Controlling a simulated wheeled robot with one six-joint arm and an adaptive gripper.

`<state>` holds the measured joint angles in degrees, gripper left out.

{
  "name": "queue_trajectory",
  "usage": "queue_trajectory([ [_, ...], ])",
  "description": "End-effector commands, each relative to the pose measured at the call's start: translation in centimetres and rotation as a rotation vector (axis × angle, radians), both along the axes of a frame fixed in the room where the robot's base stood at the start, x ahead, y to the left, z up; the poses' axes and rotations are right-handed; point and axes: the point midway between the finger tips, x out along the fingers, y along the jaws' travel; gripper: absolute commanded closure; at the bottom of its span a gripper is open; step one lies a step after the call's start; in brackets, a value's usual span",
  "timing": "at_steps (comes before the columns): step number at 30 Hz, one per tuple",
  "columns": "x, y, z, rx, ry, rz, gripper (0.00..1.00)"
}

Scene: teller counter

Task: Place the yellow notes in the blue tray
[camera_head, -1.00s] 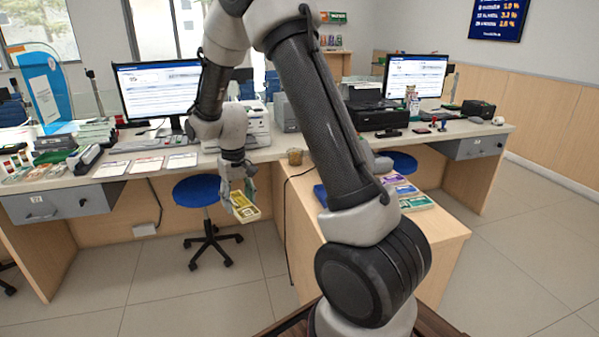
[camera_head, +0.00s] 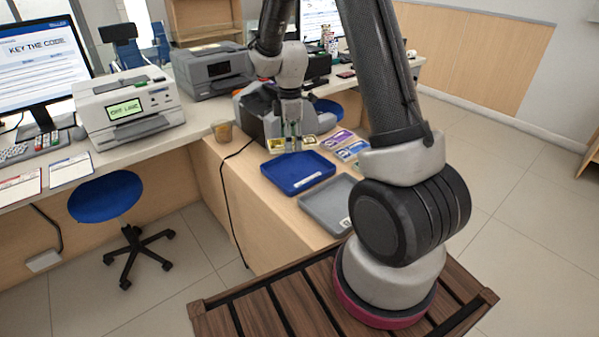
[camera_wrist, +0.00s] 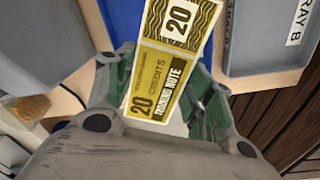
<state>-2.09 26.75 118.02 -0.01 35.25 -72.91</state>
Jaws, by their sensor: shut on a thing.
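The yellow notes (camera_wrist: 178,65) are a flat printed bundle, held between the fingers of my gripper (camera_wrist: 165,85) in the wrist view. In the head view my gripper (camera_head: 293,138) points down at the far edge of the blue tray (camera_head: 298,178), with yellow of the notes (camera_head: 276,144) showing beside its fingers. The blue tray is flat, empty where I see it, and lies on the counter. It also shows behind the notes in the wrist view (camera_wrist: 122,18). I cannot tell the exact height of the notes above it.
A grey tray (camera_head: 330,207) lies next to the blue tray, nearer me; the wrist view shows a label ending "RAY B" (camera_wrist: 295,25).

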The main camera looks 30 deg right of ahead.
Motion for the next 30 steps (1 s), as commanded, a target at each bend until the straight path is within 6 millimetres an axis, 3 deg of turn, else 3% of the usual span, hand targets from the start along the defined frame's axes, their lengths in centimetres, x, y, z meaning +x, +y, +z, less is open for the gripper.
queue_trajectory([
  [3, -0.2, -0.9, -0.2, 0.0, 0.0, 0.196, 0.74],
  [9, -0.3, -1.6, -0.3, 0.0, 0.0, 0.408, 0.74],
  [12, -0.4, -1.7, -0.9, 0.001, 0.001, 0.447, 0.74],
  [19, -0.4, -1.8, -5.3, 0.001, 0.003, 0.457, 0.74],
  [30, -0.4, -1.7, -9.6, 0.001, 0.003, 0.455, 0.74],
])
